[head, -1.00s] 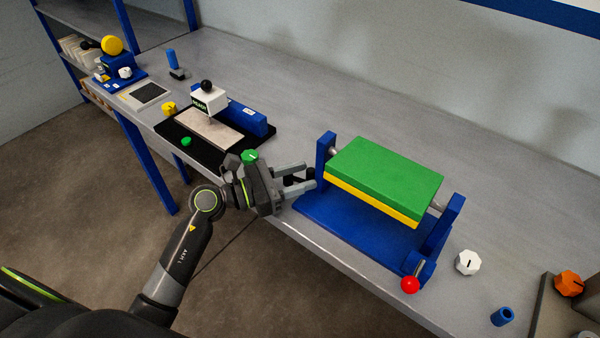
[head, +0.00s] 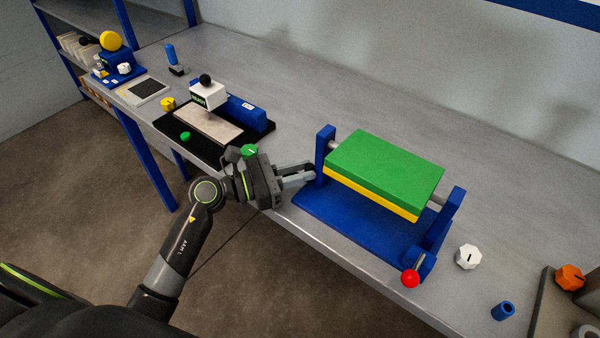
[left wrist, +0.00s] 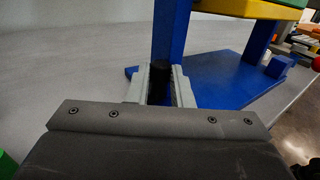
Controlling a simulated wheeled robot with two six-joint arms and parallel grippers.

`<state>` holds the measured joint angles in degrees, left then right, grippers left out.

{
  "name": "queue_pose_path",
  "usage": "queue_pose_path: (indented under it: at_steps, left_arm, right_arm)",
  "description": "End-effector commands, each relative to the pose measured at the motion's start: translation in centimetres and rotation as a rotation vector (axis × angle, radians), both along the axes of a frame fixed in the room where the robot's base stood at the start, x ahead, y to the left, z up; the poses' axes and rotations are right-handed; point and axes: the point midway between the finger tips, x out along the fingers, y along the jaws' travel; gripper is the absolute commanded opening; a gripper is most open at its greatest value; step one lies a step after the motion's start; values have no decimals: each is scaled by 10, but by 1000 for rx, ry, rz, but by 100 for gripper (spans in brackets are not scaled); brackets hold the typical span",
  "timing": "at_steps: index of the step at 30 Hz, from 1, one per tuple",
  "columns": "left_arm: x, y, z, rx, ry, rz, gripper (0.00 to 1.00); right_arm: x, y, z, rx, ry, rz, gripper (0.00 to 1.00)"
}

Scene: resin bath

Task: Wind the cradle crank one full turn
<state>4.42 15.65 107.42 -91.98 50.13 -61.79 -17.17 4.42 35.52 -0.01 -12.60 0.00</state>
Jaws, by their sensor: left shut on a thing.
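The cradle (head: 345,215) has a blue base and two blue end posts. A green-over-yellow block (head: 385,167) is held between the posts and sits about level. My left gripper (head: 309,173) is at the left post (head: 325,150). In the left wrist view its fingers (left wrist: 160,90) are shut on a dark upright grip (left wrist: 159,80) right in front of the blue post (left wrist: 172,40). How the grip joins the cradle is hidden. A short lever with a red ball (head: 411,278) hangs at the right post. My right gripper is not in view.
A black tray with a pale plate (head: 207,133) and a white block with a black knob (head: 208,94) stand left. A white knob (head: 468,257), a blue cylinder (head: 503,311) and an orange knob (head: 570,277) lie right. The bench behind the cradle is clear.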

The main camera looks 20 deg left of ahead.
Motion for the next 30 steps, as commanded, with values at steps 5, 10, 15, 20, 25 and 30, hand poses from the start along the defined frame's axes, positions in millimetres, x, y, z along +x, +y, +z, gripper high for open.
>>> queue_pose_path:
  at_steps: [5, 10, 15, 20, 25, 30]
  left_arm:
    - [-2, 4, -5, 2, -7, -96, 0]
    - [-5, 5, -4, 1, -5, -178, 0]
    - [-7, 7, -1, 1, -3, -220, 0]
    - [-7, 7, 1, 1, 0, -228, 0]
    - [-8, 7, 0, 1, 0, -228, 0]
    - [-8, 7, 0, 1, 1, -228, 39]
  right_arm:
    - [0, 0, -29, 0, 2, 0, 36]
    - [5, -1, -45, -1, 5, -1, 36]
    - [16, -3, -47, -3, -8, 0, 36]
    - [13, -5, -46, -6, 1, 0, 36]
    - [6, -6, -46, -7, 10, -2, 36]
    - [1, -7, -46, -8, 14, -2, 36]
